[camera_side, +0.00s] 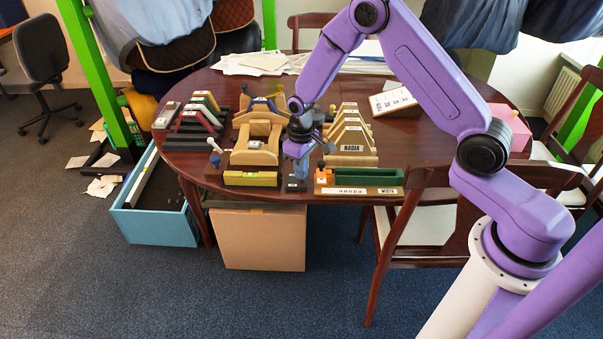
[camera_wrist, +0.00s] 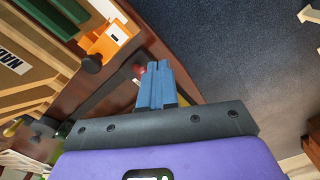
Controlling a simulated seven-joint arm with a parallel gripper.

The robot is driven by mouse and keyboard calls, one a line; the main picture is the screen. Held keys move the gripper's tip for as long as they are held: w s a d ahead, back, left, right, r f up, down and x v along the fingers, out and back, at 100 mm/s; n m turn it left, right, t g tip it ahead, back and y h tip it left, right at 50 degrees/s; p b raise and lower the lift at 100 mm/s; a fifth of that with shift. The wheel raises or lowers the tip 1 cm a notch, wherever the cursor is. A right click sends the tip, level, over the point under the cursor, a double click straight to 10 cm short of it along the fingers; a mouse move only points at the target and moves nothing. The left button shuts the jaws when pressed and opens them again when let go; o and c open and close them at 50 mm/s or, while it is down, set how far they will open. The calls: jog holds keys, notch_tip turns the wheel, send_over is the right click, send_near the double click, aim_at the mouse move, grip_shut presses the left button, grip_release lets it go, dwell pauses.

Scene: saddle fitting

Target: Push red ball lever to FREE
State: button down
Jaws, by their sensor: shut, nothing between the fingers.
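The red ball (camera_wrist: 140,71) of the lever shows in the wrist view as a small red patch right beside my fingertips, partly hidden by them; I cannot tell whether they touch. Its lever and any FREE marking cannot be made out. My gripper (camera_wrist: 158,67) has blue fingers, shut together and empty. In the side view my gripper (camera_side: 300,172) points down at the table's front edge, just above a small dark block (camera_side: 294,186) with a pale label. The red ball cannot be made out in that view.
An orange block (camera_side: 323,176) with a dark knob and a green bar (camera_side: 367,176) stand just right of my gripper. A wooden saddle stand (camera_side: 256,143) and a yellow-green level (camera_side: 250,179) stand left. Wooden wedges (camera_side: 350,139) stand behind right. Open floor lies beyond the table's front edge.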

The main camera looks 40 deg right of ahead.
jog(key=shift+f, duration=1.45)
dwell(0.4)
jog(key=shift+w+d+f, duration=0.15)
jog(key=shift+w+d, duration=1)
jog(key=shift+d, duration=0.25)
jog(key=shift+a, duration=0.15)
dwell(0.4)
jog(key=shift+a, duration=0.1)
jog(key=shift+s+a+r, duration=0.2)
jog(key=shift+s+a, duration=0.05)
jog(key=shift+a, duration=0.05)
jog(key=shift+r, duration=3.5)
